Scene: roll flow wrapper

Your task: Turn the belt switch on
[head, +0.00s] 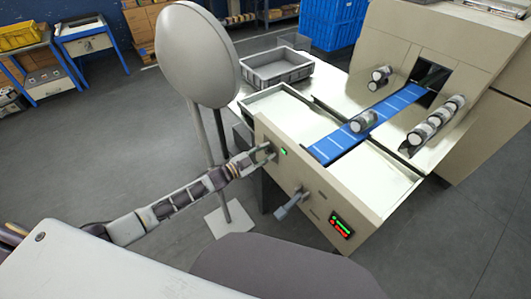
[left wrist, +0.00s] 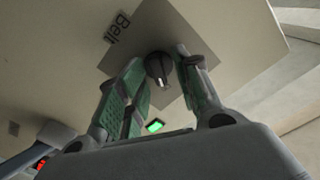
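The belt switch (left wrist: 160,68) is a small black rotary knob with a pale mark, on a grey plate under a "Belt" label on the machine's beige front panel (head: 318,203). My left gripper (head: 265,152) is at this panel in the head view and hides the knob there. In the left wrist view my left gripper (left wrist: 161,64) is open, with one green-padded finger on each side of the knob. I cannot tell whether either finger touches it. A green light (left wrist: 155,126) glows beside the knob; it also shows in the head view (head: 283,152).
A grey lever (head: 291,205) and a lit red and green display (head: 342,227) are on the same panel. A blue belt (head: 345,140) carries a roll (head: 363,122) on top. A grey round-topped stand (head: 198,55) rises close behind my left arm. A grey crate (head: 276,68) lies behind.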

